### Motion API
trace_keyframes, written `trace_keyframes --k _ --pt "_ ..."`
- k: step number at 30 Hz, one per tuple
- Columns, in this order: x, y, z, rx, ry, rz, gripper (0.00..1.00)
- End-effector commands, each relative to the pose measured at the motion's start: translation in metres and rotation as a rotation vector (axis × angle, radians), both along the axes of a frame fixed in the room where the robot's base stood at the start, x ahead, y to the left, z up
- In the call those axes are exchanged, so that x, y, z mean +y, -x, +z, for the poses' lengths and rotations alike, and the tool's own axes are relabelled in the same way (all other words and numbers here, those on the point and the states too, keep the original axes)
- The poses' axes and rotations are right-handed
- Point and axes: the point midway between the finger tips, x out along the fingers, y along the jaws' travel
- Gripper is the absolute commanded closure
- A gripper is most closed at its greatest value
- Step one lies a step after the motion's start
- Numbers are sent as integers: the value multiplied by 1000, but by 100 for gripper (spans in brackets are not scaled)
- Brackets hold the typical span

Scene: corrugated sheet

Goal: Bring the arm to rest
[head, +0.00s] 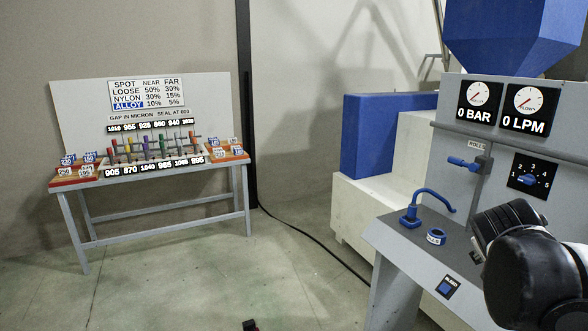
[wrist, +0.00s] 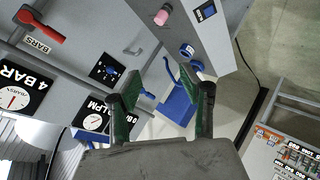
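My gripper (wrist: 168,72) shows in the wrist view with its two green-padded fingers apart and nothing between them. The gripper looks clear of both, though the exact distance cannot be told. In the head view, a black part of my arm stands at the lower right, in front of the machine; the fingers are not visible there.
The machine panel has two gauges, a blue lever (head: 463,162) and a numbered dial (head: 529,176). The wrist view shows a red handle (wrist: 40,25) and a pink cylinder (wrist: 162,15). A table (head: 150,205) with colored pegs stands at the left. The floor between is mostly clear, with a black cable.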

Motion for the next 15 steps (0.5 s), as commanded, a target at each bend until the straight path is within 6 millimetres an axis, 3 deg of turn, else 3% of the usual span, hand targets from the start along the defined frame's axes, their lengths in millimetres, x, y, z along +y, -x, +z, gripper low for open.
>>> trace_keyframes --k 1,9,15 --pt "27 7 -6 -8 -59 19 60" --pt "155 55 -44 -5 -401 94 60" --pt "221 93 -66 32 -595 135 60"
